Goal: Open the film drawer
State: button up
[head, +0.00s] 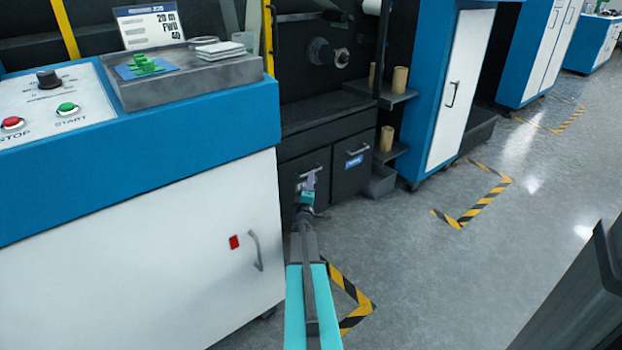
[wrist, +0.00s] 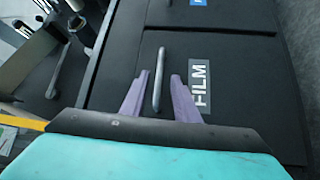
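The film drawer (wrist: 240,85) has a dark front with a white FILM label (wrist: 199,84) and a grey bar handle (wrist: 159,70) in the wrist view. In the head view its dark front (head: 289,178) is the left of two side by side, and it looks shut. My gripper (wrist: 160,80) is open, with one purple finger on each side of the handle. A gap shows between the handle and each finger. In the head view my gripper (head: 309,181) is in front of this drawer and hides part of it and its label.
A second drawer (head: 352,178) with a blue label stands to the right. A white and blue control cabinet (head: 130,240) with a handle (head: 257,250) is close on the left. Shelves with brown rolls (head: 386,140) are to the right. Grey floor (head: 420,280) is clear there.

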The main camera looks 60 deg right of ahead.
jog(key=shift+b+x, duration=0.55)
jog(key=shift+x, duration=1.65)
grip_shut()
